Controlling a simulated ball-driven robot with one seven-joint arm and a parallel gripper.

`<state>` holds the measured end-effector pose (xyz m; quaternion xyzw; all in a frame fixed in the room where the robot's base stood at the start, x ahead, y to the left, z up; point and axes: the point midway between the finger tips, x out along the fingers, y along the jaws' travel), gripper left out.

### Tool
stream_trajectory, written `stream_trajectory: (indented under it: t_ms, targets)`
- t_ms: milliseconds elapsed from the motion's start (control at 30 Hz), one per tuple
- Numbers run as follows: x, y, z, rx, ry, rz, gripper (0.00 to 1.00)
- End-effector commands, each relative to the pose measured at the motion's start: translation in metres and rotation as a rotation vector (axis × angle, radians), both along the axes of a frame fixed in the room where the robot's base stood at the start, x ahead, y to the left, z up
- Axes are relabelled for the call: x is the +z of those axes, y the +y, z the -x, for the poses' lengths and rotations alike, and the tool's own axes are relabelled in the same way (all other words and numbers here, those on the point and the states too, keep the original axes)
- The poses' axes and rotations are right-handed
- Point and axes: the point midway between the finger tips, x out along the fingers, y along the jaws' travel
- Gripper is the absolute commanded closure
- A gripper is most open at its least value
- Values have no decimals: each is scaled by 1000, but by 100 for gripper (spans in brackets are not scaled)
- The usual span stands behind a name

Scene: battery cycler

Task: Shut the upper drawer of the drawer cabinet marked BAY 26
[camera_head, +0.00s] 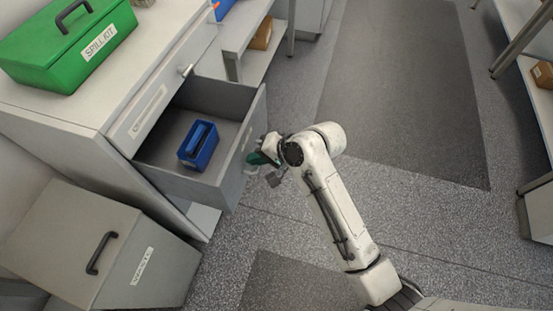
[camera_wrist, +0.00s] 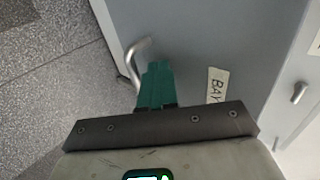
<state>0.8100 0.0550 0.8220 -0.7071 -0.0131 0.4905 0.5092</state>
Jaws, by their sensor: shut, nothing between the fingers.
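The light grey cabinet (camera_head: 150,85) stands at the left in the head view. A grey drawer (camera_head: 195,182) is pulled well out of it, beneath a shut front (camera_head: 146,112) with its own handle (camera_head: 187,71). The open drawer's outer face (camera_wrist: 215,35) fills much of the wrist view, with a partly hidden label reading "BAY" (camera_wrist: 215,86) and a bent metal handle (camera_wrist: 138,62). My gripper (camera_head: 255,158) is at the outside of that face; its green fingers (camera_wrist: 156,85) are shut and empty beside the handle. Whether they touch the face I cannot tell.
A blue box (camera_head: 198,146) sits inside the open drawer. A green spill kit (camera_head: 68,45) stands on the cabinet top. A grey lidded bin (camera_head: 95,245) stands at lower left, close to the drawer. Open floor with a dark mat (camera_head: 405,90) lies right of my arm.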

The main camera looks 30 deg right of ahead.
Motion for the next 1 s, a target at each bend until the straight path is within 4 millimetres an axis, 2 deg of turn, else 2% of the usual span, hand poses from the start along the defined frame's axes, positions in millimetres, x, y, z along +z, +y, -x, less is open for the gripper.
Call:
stream_trajectory:
  t_ms: [33,300,600,800,1000]
  targets:
    - [2,12,-11,6,-1,-1,100]
    - [0,66,-65,6,-3,0,100]
    - [-2,118,-117,3,-2,1,100]
    - [-1,141,-140,3,-1,-1,100]
    - [-1,153,-152,1,-1,1,100]
